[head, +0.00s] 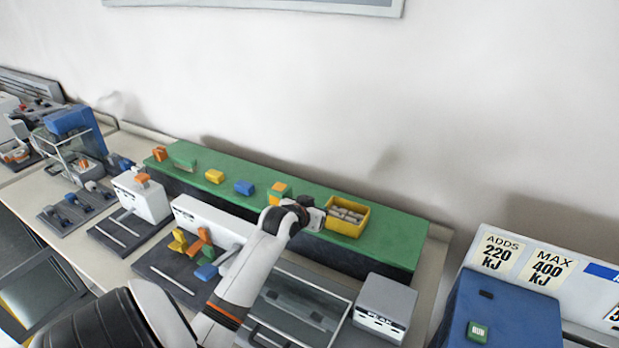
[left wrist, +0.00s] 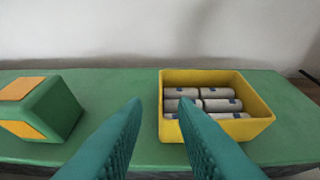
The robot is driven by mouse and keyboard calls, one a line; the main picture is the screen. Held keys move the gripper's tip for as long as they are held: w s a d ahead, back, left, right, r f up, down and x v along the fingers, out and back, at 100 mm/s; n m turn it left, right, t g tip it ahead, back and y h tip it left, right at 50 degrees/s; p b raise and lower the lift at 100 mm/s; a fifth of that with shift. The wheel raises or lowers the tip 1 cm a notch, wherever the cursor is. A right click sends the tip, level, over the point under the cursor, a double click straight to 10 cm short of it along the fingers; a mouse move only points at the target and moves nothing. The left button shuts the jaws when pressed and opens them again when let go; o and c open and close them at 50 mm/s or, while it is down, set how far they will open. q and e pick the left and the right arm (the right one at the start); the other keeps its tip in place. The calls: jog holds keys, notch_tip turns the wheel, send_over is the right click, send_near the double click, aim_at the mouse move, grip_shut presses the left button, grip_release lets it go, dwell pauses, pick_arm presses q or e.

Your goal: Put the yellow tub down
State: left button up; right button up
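The yellow tub (head: 341,229) stands upright on the right part of the long green shelf top in the head view. It also shows in the left wrist view (left wrist: 247,128), with several pale rolls with blue marks lying inside. My left gripper (head: 316,217) is just left of the tub in the head view. In the left wrist view its two teal fingers (left wrist: 160,101) are apart, with nothing held between them. The right finger overlaps the tub's near left part and hides some of it. My right gripper is not in view.
The green shelf (head: 400,244) also carries an orange-and-green block (head: 279,193), a blue block (head: 244,187) and a yellow block (head: 214,176). Below stand a grey box (head: 386,302) and a clear-lidded tray. A blue machine (head: 515,315) is at the right.

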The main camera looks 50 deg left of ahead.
pick_arm(q)
jog(key=shift+v, duration=2.1)
